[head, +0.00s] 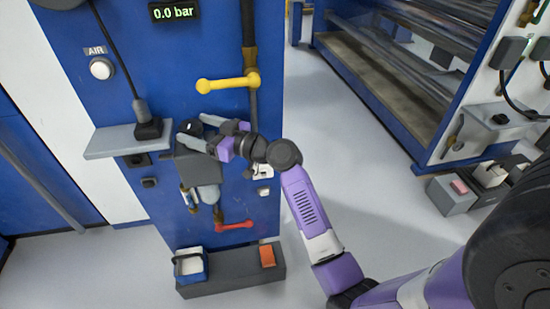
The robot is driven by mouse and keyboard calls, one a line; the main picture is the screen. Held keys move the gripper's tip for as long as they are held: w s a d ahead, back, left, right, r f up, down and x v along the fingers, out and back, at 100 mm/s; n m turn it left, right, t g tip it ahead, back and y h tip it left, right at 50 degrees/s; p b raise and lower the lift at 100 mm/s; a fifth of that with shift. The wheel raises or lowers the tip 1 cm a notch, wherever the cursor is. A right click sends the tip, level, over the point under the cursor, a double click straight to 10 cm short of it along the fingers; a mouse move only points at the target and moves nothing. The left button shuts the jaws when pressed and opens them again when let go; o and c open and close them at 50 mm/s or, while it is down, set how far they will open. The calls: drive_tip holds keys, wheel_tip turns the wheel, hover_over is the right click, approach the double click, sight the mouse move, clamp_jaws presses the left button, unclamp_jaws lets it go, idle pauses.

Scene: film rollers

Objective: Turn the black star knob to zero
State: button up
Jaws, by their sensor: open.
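The black star knob (189,127) is on the blue panel (140,50), above a grey box-shaped regulator body. It is small and partly hidden. My gripper (196,130) reaches in from the right with its fingers spread, one on each side of the knob. I cannot tell whether the fingers touch it. A display (175,11) at the top of the panel reads 0.0 bar.
A grey shelf (105,142) with a black handset is left of the knob. A yellow lever (228,82) is above my gripper, a red lever (236,225) below. A dark ledge (225,281) sits at the panel's foot. Open floor lies right, before the roller machine (390,75).

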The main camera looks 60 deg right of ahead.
drive_tip(key=p, duration=0.1)
drive_tip(key=m+h+p, duration=0.1)
drive_tip(key=p, duration=0.1)
drive_tip(key=shift+a+r+h, duration=0.2)
drive_tip(key=shift+r+h, duration=0.1)
drive_tip(key=m+h+p, duration=0.1)
drive_tip(key=h+p, duration=0.1)
drive_tip(key=p, duration=0.2)
drive_tip(key=shift+a, duration=0.1)
